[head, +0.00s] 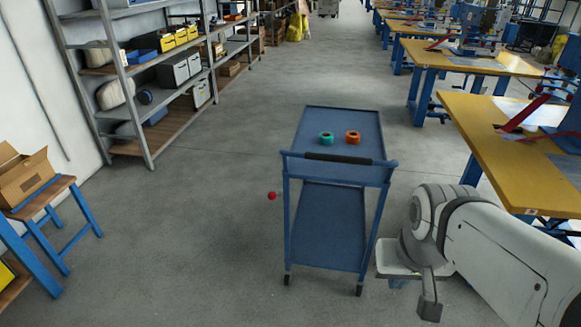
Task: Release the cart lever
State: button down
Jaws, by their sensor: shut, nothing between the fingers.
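The blue cart (331,225) stands upright in the middle of the floor, with two shelves and a dark grip on its push handle (338,158). A small red knob (272,196) shows just left of the cart's near left post; it looks like the end of the cart lever. The lever's rod cannot be made out. My gripper (429,306) points down at the lower right, right of the cart and apart from it. It is shut and empty, well away from the red knob.
A teal roll (326,138) and an orange roll (352,137) sit on the cart's top shelf. Yellow-topped workbenches (490,125) line the right. Shelving (150,90) stands at the left, and a trestle (45,196) bears a cardboard box. Floor left of the cart is clear.

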aim_at(271, 195)
jog(key=u, duration=0.05)
jog(key=i, duration=1)
jog(key=z, duration=0.05)
